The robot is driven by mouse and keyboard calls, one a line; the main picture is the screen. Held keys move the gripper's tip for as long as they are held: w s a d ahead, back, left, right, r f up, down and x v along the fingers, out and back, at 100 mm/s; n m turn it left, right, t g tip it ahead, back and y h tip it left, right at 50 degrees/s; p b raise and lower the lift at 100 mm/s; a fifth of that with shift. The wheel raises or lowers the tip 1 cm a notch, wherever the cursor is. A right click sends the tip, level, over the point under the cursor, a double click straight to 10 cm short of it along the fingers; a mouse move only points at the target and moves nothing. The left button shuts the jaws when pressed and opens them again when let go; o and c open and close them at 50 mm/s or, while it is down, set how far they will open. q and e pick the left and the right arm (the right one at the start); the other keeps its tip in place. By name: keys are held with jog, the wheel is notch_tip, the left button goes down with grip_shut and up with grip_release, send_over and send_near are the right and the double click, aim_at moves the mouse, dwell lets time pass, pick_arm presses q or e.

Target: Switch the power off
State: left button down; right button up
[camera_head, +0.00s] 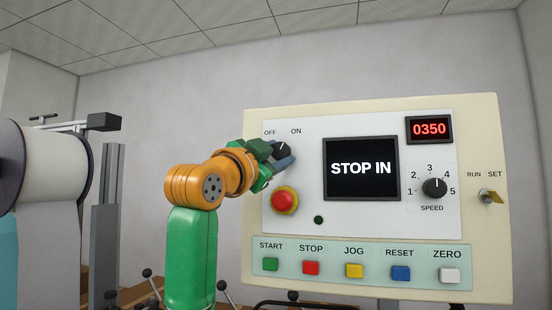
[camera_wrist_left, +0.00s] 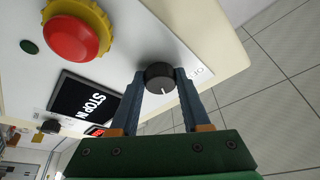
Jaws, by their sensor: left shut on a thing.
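The black OFF/ON power knob (camera_head: 283,149) is at the upper left of the control panel, under its OFF and ON labels. My left gripper (camera_head: 277,161) reaches it from the left and partly covers it. In the left wrist view the knob (camera_wrist_left: 160,76) sits between the two blue-grey fingers, which are closed on its sides. A white pointer line shows on the knob; in the head view it appears to lean up towards ON. The display (camera_head: 361,169) reads "STOP IN". My right gripper is not in view.
A red emergency button (camera_head: 283,201) on a yellow collar is just below my left gripper. A speed dial (camera_head: 434,188), a key switch (camera_head: 490,196) and a row of coloured buttons including STOP (camera_head: 311,268) share the panel. A white roll (camera_head: 50,165) stands at the left.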

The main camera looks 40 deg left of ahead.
pick_arm(q)
jog(key=n+y+b, duration=0.1)
jog(key=n+y, duration=0.1)
jog(key=n, duration=0.3)
jog(key=shift+d, duration=0.15)
jog(key=n+y, duration=0.2)
jog(key=n, duration=0.1)
jog(key=shift+w+n+g, duration=0.1)
jog(key=shift+n+g, duration=0.2)
jog(key=shift+n, duration=0.1)
jog(key=n+y, duration=0.1)
jog(key=n, duration=0.1)
jog(key=n+g+y, duration=0.1)
jog(key=n, duration=0.2)
jog(key=shift+d+r+g+y, duration=0.1)
jog(key=shift+d+g+y, duration=0.05)
jog(key=shift+g+y, duration=0.15)
jog(key=shift+n+g+y+p, duration=0.25)
jog(key=shift+n+g+y, duration=0.1)
jog(key=shift+n, duration=0.8)
jog(key=shift+n+g+y+p, duration=0.25)
jog(key=shift+n+g, duration=0.1)
jog(key=shift+n, duration=1.2)
